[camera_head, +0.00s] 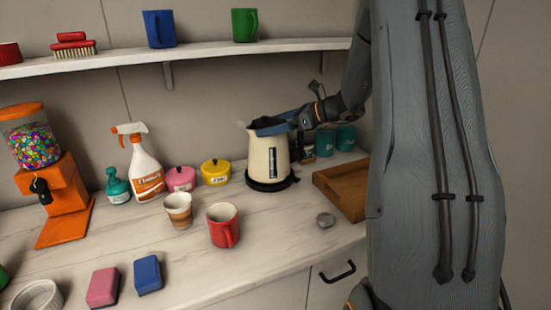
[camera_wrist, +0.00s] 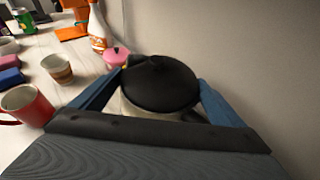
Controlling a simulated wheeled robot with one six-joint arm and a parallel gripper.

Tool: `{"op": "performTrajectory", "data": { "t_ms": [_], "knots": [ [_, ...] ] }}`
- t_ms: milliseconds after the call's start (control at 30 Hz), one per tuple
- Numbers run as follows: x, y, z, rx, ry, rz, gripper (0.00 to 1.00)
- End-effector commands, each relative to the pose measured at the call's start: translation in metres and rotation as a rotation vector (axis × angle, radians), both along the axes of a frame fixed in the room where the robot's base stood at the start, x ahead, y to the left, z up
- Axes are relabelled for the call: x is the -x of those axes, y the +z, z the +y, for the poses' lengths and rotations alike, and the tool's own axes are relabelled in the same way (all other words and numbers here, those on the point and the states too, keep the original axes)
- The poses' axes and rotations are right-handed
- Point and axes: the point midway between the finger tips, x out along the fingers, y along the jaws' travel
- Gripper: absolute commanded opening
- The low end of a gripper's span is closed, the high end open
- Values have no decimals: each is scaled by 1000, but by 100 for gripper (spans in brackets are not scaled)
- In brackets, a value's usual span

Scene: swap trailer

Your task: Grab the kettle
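The cream kettle (camera_head: 268,160) with a dark lid stands upright on its black round base (camera_head: 270,186) at the back of the counter. My gripper (camera_head: 272,127) reaches in from the right at the height of the kettle's top. In the wrist view the black lid (camera_wrist: 158,88) lies between the two blue fingers of my gripper (camera_wrist: 160,78), which are spread wide, one on each side. Whether the fingers touch the kettle is not clear. The kettle's lower body is hidden in the wrist view, and its handle is not clearly seen.
A wooden tray (camera_head: 342,190) and teal canisters (camera_head: 346,138) stand right of the kettle. A yellow pot (camera_head: 215,175), pink pot (camera_head: 181,180) and spray bottle (camera_head: 145,172) stand left. A red mug (camera_head: 222,228) and a striped cup (camera_head: 178,212) are in front. A shelf (camera_head: 190,53) runs above.

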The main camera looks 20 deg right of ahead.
Motion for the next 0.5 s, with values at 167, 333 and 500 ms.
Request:
{"op": "performTrajectory", "data": {
  "t_ms": [167,333,500],
  "knots": [
    [-1,4,0,0,0,-7,31],
    [-1,4,0,0,0,-7,31],
    [-1,5,0,0,0,-7,31]
  ]
}}
